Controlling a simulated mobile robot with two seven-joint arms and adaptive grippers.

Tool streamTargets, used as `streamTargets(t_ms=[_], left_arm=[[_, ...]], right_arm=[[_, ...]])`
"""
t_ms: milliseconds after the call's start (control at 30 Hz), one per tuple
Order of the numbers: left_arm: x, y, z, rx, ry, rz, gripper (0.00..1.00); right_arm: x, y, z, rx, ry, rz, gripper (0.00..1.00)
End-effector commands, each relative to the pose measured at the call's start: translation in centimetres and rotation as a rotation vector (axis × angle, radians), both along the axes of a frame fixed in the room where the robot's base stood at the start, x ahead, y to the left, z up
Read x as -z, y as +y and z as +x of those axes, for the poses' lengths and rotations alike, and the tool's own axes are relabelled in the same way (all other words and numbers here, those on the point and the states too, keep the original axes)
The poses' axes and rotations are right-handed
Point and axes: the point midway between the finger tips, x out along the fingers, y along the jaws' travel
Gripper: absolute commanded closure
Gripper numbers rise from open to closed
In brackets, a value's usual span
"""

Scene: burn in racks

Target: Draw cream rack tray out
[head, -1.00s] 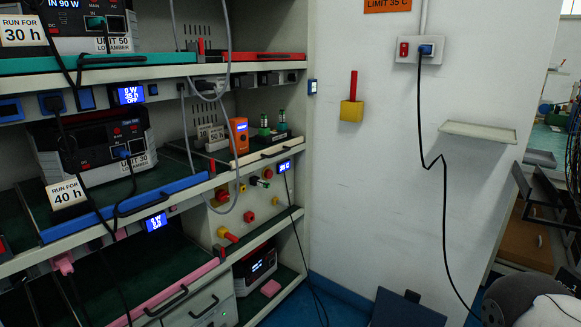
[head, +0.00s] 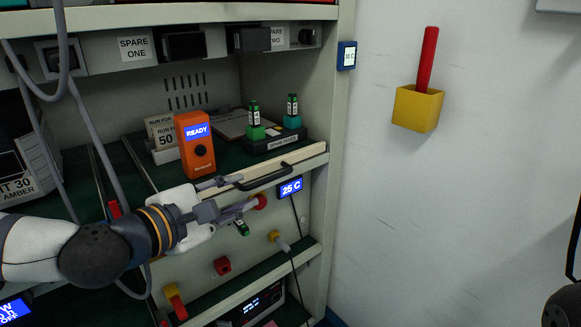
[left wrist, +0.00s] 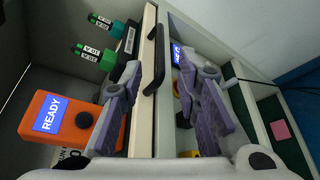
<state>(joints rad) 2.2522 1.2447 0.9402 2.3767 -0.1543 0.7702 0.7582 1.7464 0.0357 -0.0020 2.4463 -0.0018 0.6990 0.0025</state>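The cream rack tray (head: 305,157) sits in the rack at middle height, its cream front edge flush with the shelf line. Its black bar handle (head: 265,177) is on that front edge and also shows in the left wrist view (left wrist: 154,58). My left gripper (head: 238,194) is open at the handle's left end. In the left wrist view the open fingers (left wrist: 155,75) lie either side of the cream edge and handle, with visible gaps. Contact with the handle cannot be told. My right gripper is not in view.
On the tray stand an orange READY meter (head: 195,145), number cards (head: 163,132) and a black block (head: 276,139) with green-topped pieces. Below are a 25 C display (head: 290,188) and red and yellow knobs. A yellow wall holder (head: 418,108) hangs right. Space before the rack's right side looks clear.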

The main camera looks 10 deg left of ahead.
Motion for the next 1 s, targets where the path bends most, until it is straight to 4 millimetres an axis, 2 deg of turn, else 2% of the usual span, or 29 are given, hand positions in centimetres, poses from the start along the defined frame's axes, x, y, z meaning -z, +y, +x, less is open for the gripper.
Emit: streamTargets(t_ms=[133,400,500,633,867,900,1000], left_arm=[[0.9,-0.8,2.2,0.002,0.003,0.002,0.7],[2.4,-3.0,8.4,0.002,0.004,0.003,0.7],[2.6,-3.5,9.9,0.001,0.003,0.002,0.7],[2.7,-3.8,10.8,0.002,0.002,0.001,0.7],[2.7,-3.8,11.0,0.001,0.001,0.001,0.7],[2.6,-3.8,11.0,0.001,0.001,0.001,0.75],[2.6,-3.8,10.9,0.001,0.001,0.001,0.97]], right_arm=[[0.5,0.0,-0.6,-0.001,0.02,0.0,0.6],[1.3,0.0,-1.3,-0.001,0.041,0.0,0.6],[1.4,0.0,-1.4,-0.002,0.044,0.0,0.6],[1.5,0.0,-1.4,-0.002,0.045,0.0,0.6],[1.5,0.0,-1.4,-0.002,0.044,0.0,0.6],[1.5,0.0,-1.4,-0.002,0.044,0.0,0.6],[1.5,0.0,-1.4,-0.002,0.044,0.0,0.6]])
